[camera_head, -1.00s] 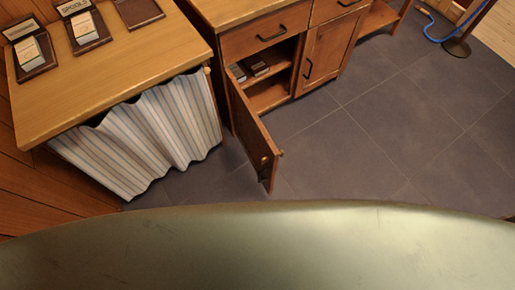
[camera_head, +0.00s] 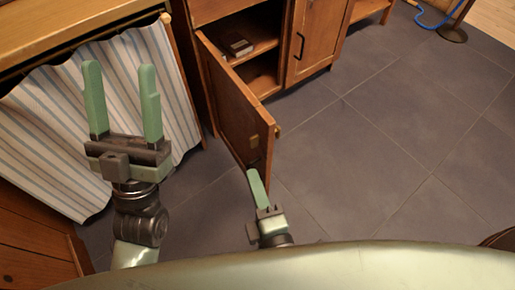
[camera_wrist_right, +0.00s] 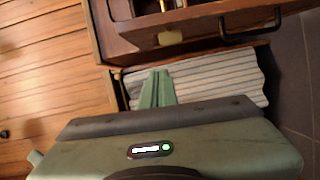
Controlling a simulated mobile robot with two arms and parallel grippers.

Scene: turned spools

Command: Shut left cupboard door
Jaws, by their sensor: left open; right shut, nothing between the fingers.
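The left cupboard door (camera_head: 236,105) is a brown wooden panel. It stands wide open in the head view, swung out toward me, with shelves visible behind it. My left gripper (camera_head: 121,72) is open and empty, left of the door and in front of the striped curtain. In the right wrist view the shut right fingers (camera_wrist_right: 157,88) point toward the striped cloth.
The right cupboard door (camera_head: 318,40) is shut. A small box (camera_head: 240,47) lies on the upper shelf. The striped curtain (camera_head: 45,140) hangs under the wooden counter (camera_head: 70,22). Grey tiled floor (camera_head: 385,130) is clear right of the open door. A stand with blue rope (camera_head: 453,33) is far right.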

